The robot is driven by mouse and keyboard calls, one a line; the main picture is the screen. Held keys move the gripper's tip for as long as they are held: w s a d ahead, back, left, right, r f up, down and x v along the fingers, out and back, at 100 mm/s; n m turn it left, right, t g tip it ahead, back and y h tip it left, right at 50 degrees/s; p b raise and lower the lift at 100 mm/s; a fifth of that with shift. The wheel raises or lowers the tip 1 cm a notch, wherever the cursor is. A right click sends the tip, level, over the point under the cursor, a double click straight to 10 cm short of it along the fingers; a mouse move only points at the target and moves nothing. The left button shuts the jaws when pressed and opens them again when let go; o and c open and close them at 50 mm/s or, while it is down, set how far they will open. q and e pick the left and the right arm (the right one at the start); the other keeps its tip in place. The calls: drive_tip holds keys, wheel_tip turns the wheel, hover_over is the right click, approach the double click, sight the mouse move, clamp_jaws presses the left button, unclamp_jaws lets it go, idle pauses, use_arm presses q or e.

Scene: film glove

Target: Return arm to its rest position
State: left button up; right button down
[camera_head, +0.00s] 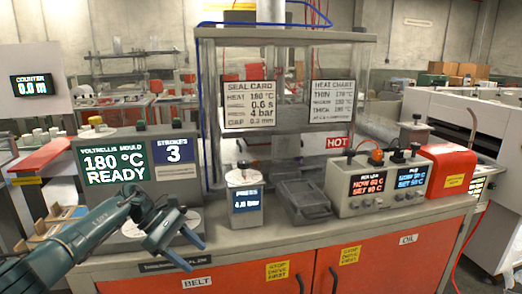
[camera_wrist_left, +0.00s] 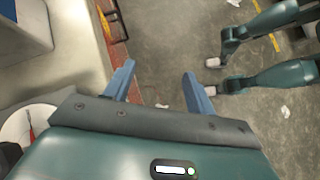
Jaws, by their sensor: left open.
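My left arm comes in from the left in the head view, its left gripper (camera_head: 194,257) near the front left edge of the workbench. The blue fingers are spread apart with nothing between them. In the left wrist view, the open left gripper (camera_wrist_left: 158,74) shows the bench's front edge and the floor beyond its fingertips. My right gripper is not seen in the head view.
The workbench (camera_head: 250,252) has orange cabinet doors. On it stand a white canister (camera_head: 245,205), a grey clamp-like tray (camera_head: 305,203), a controller box (camera_head: 362,187), a red box (camera_head: 447,170) and a green "READY" display (camera_head: 114,163). A glass-sided press (camera_head: 230,75) stands behind.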

use_arm(q)
drive_tip(key=s+d+f+n+t+h+p, duration=0.1)
drive_tip(key=s+d+f+n+t+h, duration=0.1)
drive_tip(key=s+d+n+t+h, duration=0.45)
drive_tip(key=s+d+f+n+t+h+p, duration=0.1)
drive_tip(key=s+d+f+n+h, duration=0.15)
drive_tip(key=d+n, duration=0.8)
drive_tip(key=s+a+f+m+t+y+p, duration=0.1)
drive_tip(key=s+a+f+m+y, duration=0.2)
drive_tip(key=s+m, duration=0.4)
drive_tip(key=s+a+f+m+t+y+p, duration=0.1)
drive_tip(key=s+a+m+y, duration=0.5)
drive_tip(key=m, duration=1)
drive_tip(key=s+a+f+m+t+y+p, duration=0.1)
drive_tip(key=s+a+f+m+y, duration=0.3)
drive_tip(key=s+m, duration=0.4)
drive_tip(key=a+m+t+y, duration=0.1)
drive_tip(key=m, duration=0.2)
drive_tip(key=shift+f+m, duration=0.3)
drive_tip(key=shift+f, duration=0.05)
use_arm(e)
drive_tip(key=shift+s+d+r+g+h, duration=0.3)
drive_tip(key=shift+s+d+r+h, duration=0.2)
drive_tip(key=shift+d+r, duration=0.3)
use_arm(q)
drive_tip(key=shift+t, duration=0.25)
